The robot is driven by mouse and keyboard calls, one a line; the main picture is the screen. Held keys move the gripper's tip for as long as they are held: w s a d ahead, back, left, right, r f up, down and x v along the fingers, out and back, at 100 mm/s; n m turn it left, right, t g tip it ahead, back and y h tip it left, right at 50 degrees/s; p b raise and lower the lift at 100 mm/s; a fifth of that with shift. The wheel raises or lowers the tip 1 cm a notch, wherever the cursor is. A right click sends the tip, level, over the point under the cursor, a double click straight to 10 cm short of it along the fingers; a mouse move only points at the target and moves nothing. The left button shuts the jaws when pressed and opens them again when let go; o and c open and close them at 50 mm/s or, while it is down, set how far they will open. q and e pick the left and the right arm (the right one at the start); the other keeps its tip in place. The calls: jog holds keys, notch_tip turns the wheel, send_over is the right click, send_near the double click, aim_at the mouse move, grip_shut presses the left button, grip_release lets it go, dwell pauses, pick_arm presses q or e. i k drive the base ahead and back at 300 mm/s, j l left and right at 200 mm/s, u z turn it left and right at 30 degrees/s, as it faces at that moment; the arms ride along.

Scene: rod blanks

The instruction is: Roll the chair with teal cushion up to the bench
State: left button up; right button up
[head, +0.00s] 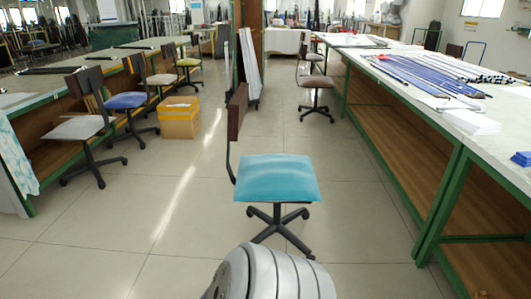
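The chair with the teal cushion (277,179) stands upright on the tiled floor in the middle of the head view. Its wooden backrest (237,112) is on its left side, and its black star base with castors rests on the floor. A long bench (463,122) with a white top and green legs runs along the right side. The chair stands apart from it, with bare floor between them. A grey rounded part of my own body is at the bottom centre, in front of the chair. Neither of my grippers shows.
Another wheeled chair (315,82) stands farther back beside the bench. Blue rods (425,75) and white sheets (473,122) lie on the bench top. Several chairs and a yellow box (180,123) line the left bench. The floor around the teal chair is clear.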

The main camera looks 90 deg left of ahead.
aim_at(277, 223)
jog(key=u, duration=2.8)
jog(key=i+j+u, duration=0.2)
jog(key=i, duration=0.5)
jog(key=i+j+u, duration=0.2)
jog(key=i, duration=0.45)
